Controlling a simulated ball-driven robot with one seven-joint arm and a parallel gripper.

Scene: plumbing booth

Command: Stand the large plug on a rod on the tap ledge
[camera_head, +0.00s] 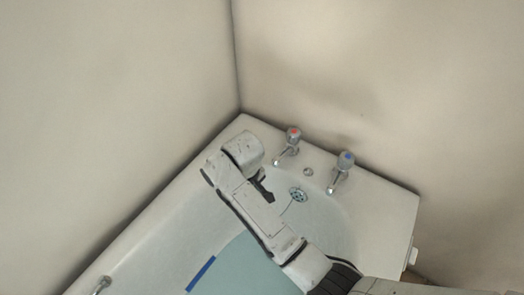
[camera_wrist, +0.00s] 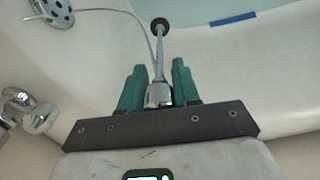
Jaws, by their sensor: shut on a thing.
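In the wrist view my gripper (camera_wrist: 158,75) has its two green fingers shut on the large plug on a rod (camera_wrist: 159,55). A chrome part sits between the fingers, and the thin rod points away to a dark round end. In the head view my gripper (camera_head: 266,192) is over the tap end of the bath, left of the drain fitting; the plug is hard to make out there. The tap ledge (camera_head: 322,160) carries a red-marked tap (camera_head: 293,136) and a blue-marked tap (camera_head: 345,160). A chrome tap (camera_wrist: 30,112) shows at the left of the wrist view.
The perforated fitting (camera_head: 298,194) lies right of my gripper; a thin cord curves from it in the wrist view (camera_wrist: 110,10). A small chrome fitting (camera_head: 309,172) is between the taps. Walls close the corner behind. A blue strip (camera_head: 201,273) edges the water; a chrome piece (camera_head: 101,284) is lower left.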

